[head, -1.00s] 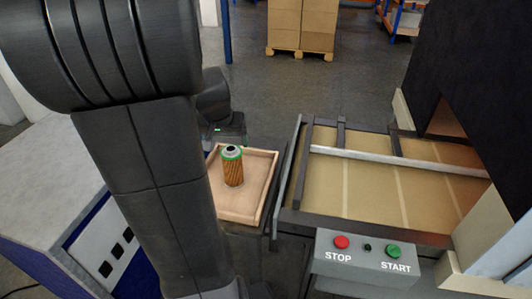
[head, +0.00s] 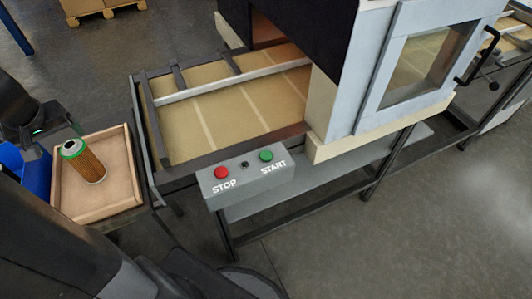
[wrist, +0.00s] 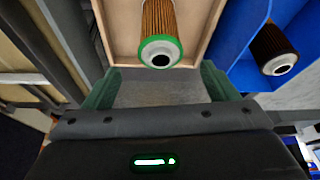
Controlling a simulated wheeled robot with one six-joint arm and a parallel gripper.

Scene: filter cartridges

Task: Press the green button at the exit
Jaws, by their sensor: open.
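A green button (head: 266,155) labelled START sits on a grey control box (head: 245,182), beside a red STOP button (head: 221,173) and a small black knob. The box is at the front of a conveyor (head: 215,120) that runs into a machine opening; whether this is the exit end, I cannot tell. My gripper (wrist: 157,88) is open and empty in the wrist view, its fingers apart just short of an upright cartridge with a green rim (wrist: 160,52). In the head view, my wrist is at the far left, well away from the button.
The orange, green-rimmed cartridge (head: 88,163) stands in a wooden tray (head: 128,180) left of the conveyor. A blue bin (wrist: 228,52) beside it holds a dark cartridge (wrist: 272,48). The machine (head: 345,75) has a windowed door. Another conveyor lies far right. Floor in front is open.

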